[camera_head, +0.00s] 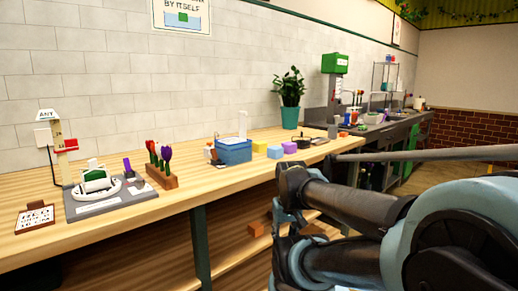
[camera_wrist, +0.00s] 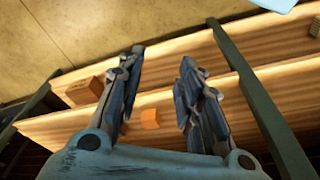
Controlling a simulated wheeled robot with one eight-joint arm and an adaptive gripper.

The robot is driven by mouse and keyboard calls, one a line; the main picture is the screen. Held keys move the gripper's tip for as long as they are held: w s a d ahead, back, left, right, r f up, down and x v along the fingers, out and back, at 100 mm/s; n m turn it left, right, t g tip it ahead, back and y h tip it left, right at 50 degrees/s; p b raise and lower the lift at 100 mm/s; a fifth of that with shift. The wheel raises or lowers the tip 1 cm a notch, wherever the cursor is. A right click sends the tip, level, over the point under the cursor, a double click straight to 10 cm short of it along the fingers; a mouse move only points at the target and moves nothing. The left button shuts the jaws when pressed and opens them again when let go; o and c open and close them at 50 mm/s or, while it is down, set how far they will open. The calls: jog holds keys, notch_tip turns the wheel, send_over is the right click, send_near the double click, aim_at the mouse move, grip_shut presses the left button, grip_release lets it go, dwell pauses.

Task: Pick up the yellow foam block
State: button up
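The yellow foam block (camera_head: 259,146) sits on the wooden bench in the head view, just right of a blue box. A light blue block (camera_head: 274,152) and a purple block (camera_head: 290,148) are to its right. The yellow block does not show in the wrist view. My gripper (camera_wrist: 161,58) is open in the wrist view, its two fingers spread with nothing between them. It points at floor and wooden shelving, away from the yellow block. In the head view my arm is at the front right, in front of the bench edge.
The blue box (camera_head: 233,152) stands close left of the yellow block. A flower rack (camera_head: 162,178) and a grey tray (camera_head: 110,205) are farther left. A potted plant (camera_head: 290,100) stands behind. An orange block (camera_wrist: 150,118) and a brown box (camera_wrist: 84,91) lie on the lower shelving.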

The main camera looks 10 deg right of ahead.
jog(key=shift+w+a, duration=0.1)
jog(key=shift+w, duration=0.25)
jog(key=shift+o, duration=0.6)
